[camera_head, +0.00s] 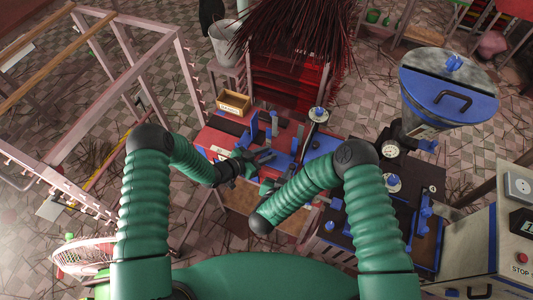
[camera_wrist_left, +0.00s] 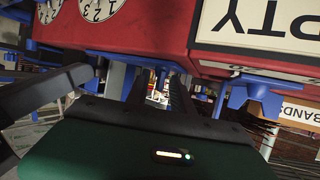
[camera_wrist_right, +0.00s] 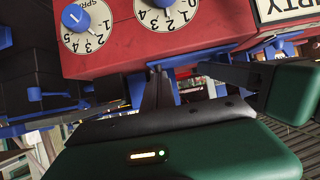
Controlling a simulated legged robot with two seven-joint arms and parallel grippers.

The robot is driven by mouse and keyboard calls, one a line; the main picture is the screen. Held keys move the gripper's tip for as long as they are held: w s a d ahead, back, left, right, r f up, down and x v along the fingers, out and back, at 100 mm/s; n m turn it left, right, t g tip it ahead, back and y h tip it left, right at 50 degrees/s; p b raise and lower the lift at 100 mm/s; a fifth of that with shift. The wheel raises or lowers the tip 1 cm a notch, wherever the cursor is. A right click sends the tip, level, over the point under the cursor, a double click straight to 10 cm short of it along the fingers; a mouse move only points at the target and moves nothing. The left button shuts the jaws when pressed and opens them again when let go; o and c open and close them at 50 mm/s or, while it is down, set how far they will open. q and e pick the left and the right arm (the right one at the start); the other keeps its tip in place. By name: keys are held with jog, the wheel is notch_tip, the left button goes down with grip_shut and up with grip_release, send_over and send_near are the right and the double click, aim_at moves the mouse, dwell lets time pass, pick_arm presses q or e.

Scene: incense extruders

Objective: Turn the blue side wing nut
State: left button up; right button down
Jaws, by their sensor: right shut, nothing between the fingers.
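A red machine box (camera_wrist_left: 150,30) with white dials fills the top of both wrist views. A blue winged part (camera_wrist_left: 255,95), which looks like the side wing nut, hangs below its edge, right of my left fingers and apart from them. My left gripper (camera_wrist_left: 155,85) points at the box's underside with a gap between its fingers. My right gripper (camera_wrist_right: 159,85) is shut and empty just under the box. In the head view my right arm mostly hides it. I cannot tell whether either gripper touches the blue parts.
My two grippers are close together.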

pick_arm(q)
grip_shut()
jog(key=shift+w+r+m+h, duration=0.1)
jog(key=shift+r+m+h, duration=0.05)
jog(key=shift+m+h, duration=0.15)
jog(key=m+g+h, duration=0.1)
jog(key=m+g, duration=0.1)
jog(key=g, duration=0.1)
jog(key=shift+m+h, duration=0.3)
jog(key=shift+m, duration=0.1)
jog(key=m+g+h, duration=0.1)
jog(key=m+g, duration=0.1)
jog(key=g, duration=0.1)
jog(key=shift+m, duration=0.3)
jog(key=shift+w+m+g, duration=0.1)
jog(key=shift+m+g, duration=1.2)
jog(key=shift+g, duration=0.3)
jog(key=shift+m+g, duration=0.5)
jog(key=shift+g, duration=0.1)
